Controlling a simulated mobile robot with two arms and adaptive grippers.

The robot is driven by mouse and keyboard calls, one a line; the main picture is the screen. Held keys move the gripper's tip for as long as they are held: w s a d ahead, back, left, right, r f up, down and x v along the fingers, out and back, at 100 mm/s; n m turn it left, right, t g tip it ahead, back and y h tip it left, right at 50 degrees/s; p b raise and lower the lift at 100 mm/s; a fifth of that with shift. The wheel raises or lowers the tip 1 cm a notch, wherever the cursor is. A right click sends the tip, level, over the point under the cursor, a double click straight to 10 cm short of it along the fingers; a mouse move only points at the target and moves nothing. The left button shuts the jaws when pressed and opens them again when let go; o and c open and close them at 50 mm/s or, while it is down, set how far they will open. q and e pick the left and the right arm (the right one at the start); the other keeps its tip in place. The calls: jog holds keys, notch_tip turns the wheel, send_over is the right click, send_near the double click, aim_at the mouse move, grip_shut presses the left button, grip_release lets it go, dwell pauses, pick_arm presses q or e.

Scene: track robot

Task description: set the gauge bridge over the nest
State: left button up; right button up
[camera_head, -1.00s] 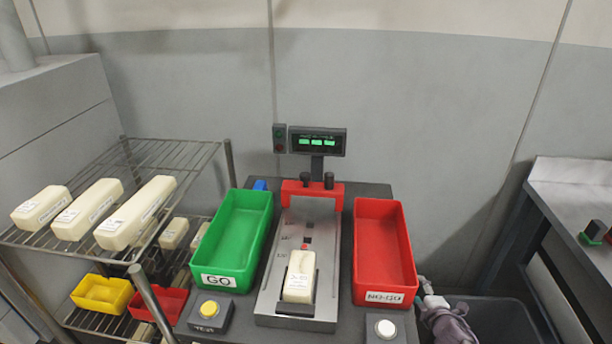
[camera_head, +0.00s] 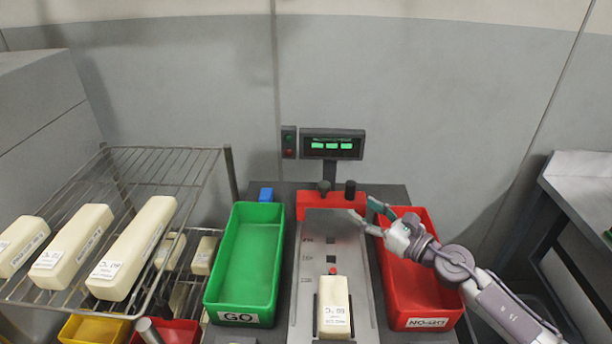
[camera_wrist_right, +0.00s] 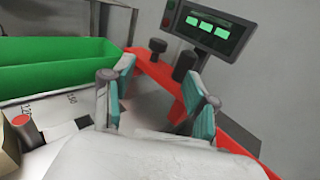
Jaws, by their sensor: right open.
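The red gauge bridge (camera_head: 310,203), with two black knobs on top, sits at the far end of the grey metal plate (camera_head: 308,265). A cream labelled block (camera_head: 334,308) stands in the dark nest (camera_head: 317,318) at the plate's near end. My right gripper (camera_head: 364,212) is open beside the bridge's right end, its fingers pointing toward it. In the right wrist view the open fingers (camera_wrist_right: 163,88) stand apart with the red bridge (camera_wrist_right: 152,78) showing between and beyond them; I cannot tell if they touch it. My left gripper is not in view.
A green GO bin (camera_head: 244,318) stands left of the plate and a red NO-GO bin (camera_head: 428,323) right, under my right arm. A display (camera_head: 333,143) rises behind the bridge. A wire rack (camera_head: 150,160) at left holds several cream blocks.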

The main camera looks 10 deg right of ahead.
aim_at(329, 189)
jog(key=x, duration=0.2)
jog(key=p+x, duration=0.1)
jog(key=x, duration=0.1)
jog(key=p+x, duration=0.1)
jog(key=x, duration=0.1)
jog(key=shift+a+r, duration=0.15)
jog(key=shift+r, duration=0.2)
jog(key=x, duration=0.3)
jog(key=shift+w+a+f, duration=0.15)
jog(key=shift+w+f, duration=0.05)
jog(key=shift+w, duration=0.05)
jog(key=shift+x, duration=1.1)
jog(key=shift+w+a+f, duration=0.1)
jog(key=shift+w+a, duration=0.15)
jog(key=shift+w, duration=0.15)
jog(key=shift+c, duration=0.9)
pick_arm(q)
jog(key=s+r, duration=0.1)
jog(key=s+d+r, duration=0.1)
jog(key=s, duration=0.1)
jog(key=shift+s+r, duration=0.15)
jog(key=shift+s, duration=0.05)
pick_arm(e)
grip_shut()
